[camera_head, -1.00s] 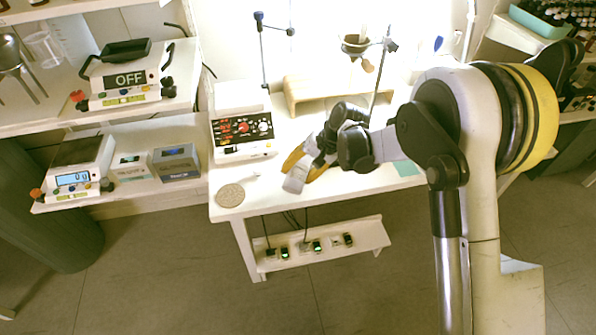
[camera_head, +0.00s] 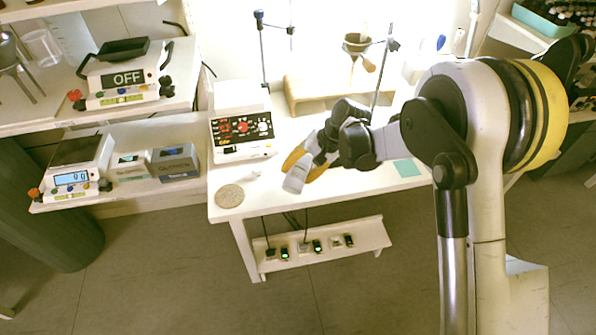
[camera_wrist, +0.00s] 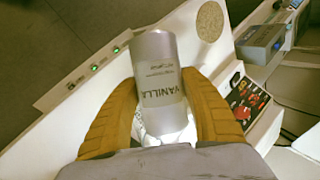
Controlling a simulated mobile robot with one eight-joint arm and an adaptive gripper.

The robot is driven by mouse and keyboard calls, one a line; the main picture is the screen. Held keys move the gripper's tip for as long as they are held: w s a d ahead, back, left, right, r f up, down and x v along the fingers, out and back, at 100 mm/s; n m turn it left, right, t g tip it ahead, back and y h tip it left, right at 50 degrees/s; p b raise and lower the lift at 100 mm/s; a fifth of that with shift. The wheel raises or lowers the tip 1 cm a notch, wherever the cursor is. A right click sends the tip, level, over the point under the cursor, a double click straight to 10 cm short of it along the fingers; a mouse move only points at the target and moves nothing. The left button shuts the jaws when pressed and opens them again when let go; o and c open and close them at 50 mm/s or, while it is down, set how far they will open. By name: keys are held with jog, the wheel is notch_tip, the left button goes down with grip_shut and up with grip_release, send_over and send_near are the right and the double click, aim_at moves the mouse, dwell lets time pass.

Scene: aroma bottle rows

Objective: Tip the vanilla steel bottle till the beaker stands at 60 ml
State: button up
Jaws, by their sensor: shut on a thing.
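The vanilla steel bottle (camera_wrist: 158,75) is a silver cylinder with a VANILLA label. My gripper (camera_wrist: 165,112) is shut on it, with one orange finger on each side. In the head view the bottle (camera_head: 296,178) is tilted and held by my gripper (camera_head: 308,162) over the front part of the white table. A clear, bright shape (camera_wrist: 168,132) lies below the bottle between the fingers; I cannot tell whether it is the beaker. No beaker level can be read, and no liquid stream is visible.
A control box with red knobs (camera_head: 241,132) stands left of the gripper. A round cork mat (camera_head: 230,196) lies at the table's front left. A wooden stand (camera_head: 300,98) and a clamp stand (camera_head: 383,75) are behind. A teal pad (camera_head: 407,168) lies to the right.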

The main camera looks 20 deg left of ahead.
jog(key=shift+w+r+m+g, duration=0.2)
jog(key=shift+r+m+g, duration=0.1)
jog(key=shift+r+g, duration=0.45)
dwell(3.8)
jog(key=shift+f+b, duration=0.1)
jog(key=shift+b, duration=0.2)
jog(key=shift+s+f+n+t+b, duration=0.25)
jog(key=shift+f+n+t+b, duration=0.15)
jog(key=shift+f+t+b, duration=0.7)
jog(key=shift+w+r+p, duration=0.1)
jog(key=shift+p, duration=0.2)
jog(key=shift+t, duration=0.35)
jog(key=shift+w+f+n+t+b, duration=0.15)
jog(key=shift+f+n+t+b, duration=0.05)
jog(key=shift+t+b, duration=0.4)
jog(key=shift+w+f+n+t+b, duration=0.2)
jog(key=shift+t+b, duration=0.25)
jog(key=shift+t, duration=0.15)
jog(key=shift+w+n+t+b, duration=0.3)
jog(key=shift+t+b, duration=0.25)
jog(key=shift+t, duration=0.35)
jog(key=shift+w+r+t, duration=0.1)
jog(key=shift+w+t, duration=0.1)
jog(key=shift+t, duration=0.2)
